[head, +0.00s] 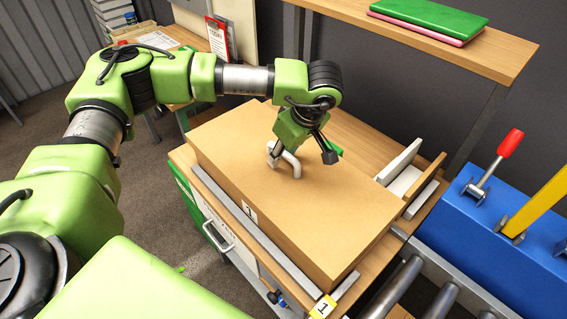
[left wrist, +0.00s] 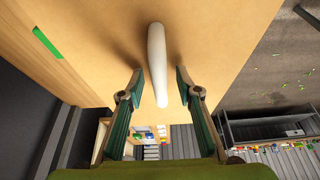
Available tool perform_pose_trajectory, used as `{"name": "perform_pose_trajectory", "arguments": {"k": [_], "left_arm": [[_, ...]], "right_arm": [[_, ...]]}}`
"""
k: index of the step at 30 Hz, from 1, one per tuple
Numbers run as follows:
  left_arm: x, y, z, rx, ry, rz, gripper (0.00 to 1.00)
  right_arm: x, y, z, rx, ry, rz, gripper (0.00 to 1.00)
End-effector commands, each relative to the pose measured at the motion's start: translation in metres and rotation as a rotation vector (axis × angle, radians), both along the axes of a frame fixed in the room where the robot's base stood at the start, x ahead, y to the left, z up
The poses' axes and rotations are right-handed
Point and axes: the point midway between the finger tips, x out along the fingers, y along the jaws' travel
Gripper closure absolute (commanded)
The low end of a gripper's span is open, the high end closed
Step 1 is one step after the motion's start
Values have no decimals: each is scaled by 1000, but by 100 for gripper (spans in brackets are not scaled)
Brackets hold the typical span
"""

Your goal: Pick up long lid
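The long lid (head: 330,205) is a tan, box-shaped cover with a white handle (head: 291,163) on top. It rests on a wooden bench top, and a small tag with a "1" shows at its near edge. In the left wrist view the handle (left wrist: 157,62) stands between the fingers of my left gripper (left wrist: 160,80). In the head view my left gripper (head: 301,160) is low over the lid at the handle, with its fingers spread to either side. The fingers look apart from the handle. My right gripper is in neither view.
A blue unit (head: 500,225) with a red-handled lever and a yellow bar stands at the right, beside metal rollers (head: 405,280). A wooden shelf (head: 430,35) with a green and a pink book is behind. White and wooden pieces (head: 400,165) lie at the lid's right end.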

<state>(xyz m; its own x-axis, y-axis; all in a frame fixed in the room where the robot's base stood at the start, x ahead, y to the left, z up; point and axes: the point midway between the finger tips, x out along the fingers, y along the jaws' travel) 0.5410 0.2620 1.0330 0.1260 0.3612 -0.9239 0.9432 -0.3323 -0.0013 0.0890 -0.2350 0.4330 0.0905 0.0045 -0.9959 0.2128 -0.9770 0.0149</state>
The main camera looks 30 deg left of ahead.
Motion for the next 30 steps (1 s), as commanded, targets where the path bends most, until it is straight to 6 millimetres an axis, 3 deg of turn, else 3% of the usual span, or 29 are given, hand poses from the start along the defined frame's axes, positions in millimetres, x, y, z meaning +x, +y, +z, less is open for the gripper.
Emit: {"name": "perform_pose_trajectory", "arguments": {"k": [1, 4, 5, 17, 30], "left_arm": [[0, 0, 0, 0, 0, 0, 71], [0, 0, 0, 0, 0, 0, 97], [0, 0, 0, 0, 0, 0, 100], [1, 0, 6, 0, -5, 0, 100], [1, 0, 83, -1, -5, 0, 100]], "right_arm": [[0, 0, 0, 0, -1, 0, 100], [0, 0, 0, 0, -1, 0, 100], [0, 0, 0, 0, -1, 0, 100], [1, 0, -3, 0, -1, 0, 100], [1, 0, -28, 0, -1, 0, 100]]}}
